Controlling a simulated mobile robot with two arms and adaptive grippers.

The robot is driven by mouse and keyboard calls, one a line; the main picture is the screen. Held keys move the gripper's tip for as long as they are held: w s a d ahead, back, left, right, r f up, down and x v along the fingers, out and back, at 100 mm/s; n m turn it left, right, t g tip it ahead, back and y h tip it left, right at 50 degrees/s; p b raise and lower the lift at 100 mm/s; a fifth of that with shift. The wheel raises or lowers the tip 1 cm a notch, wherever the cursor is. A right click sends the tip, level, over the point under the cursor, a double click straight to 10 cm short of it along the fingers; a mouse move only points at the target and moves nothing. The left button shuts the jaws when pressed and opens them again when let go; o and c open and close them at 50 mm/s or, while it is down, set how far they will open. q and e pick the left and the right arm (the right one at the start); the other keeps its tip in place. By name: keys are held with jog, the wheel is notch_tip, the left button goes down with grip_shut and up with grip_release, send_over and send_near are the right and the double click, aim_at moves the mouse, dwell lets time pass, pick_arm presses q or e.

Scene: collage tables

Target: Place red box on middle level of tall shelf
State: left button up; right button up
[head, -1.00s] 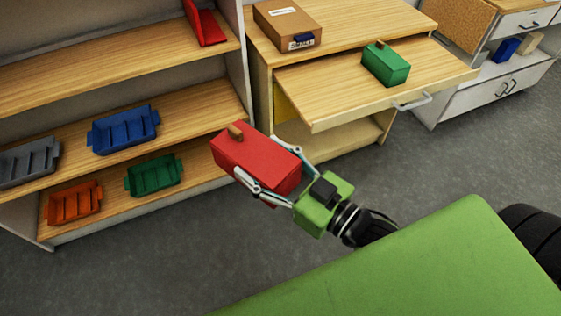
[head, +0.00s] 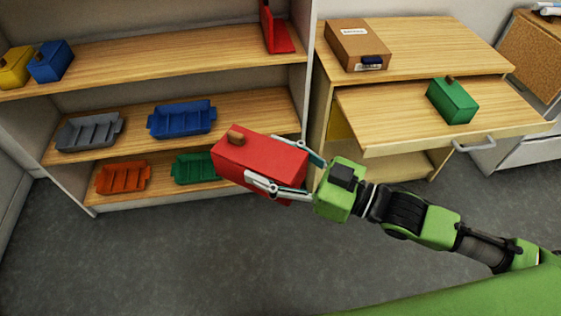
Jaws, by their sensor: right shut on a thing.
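My right gripper (head: 312,178) is shut on the red box (head: 258,158), its fingers along two sides of it. The box has a small brown wooden handle on top and is held in the air, slightly tilted. In the picture it overlaps the right part of the tall shelf (head: 200,47), covering some of the two lower visible boards; I cannot tell its exact distance from them. The middle visible board (head: 254,109) carries a grey tray (head: 90,131) and a blue tray (head: 182,119). My left gripper is out of view.
The upper visible board holds a yellow box (head: 14,67), a blue box (head: 50,62) and a red bookend (head: 276,30). Orange (head: 123,177) and green (head: 194,168) trays sit below. Right of the shelf, a desk's pulled-out board (head: 400,118) bears a green box (head: 452,101).

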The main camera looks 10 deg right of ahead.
jog(key=shift+w+a+r+n+g+y, duration=0.2)
jog(key=shift+w+a+n+g+y, duration=0.15)
jog(key=shift+a+g, duration=0.2)
jog(key=shift+w+a+r+n+g+y, duration=0.15)
jog(key=shift+w+a+n+g+y, duration=0.1)
jog(key=shift+a+n+g, duration=0.25)
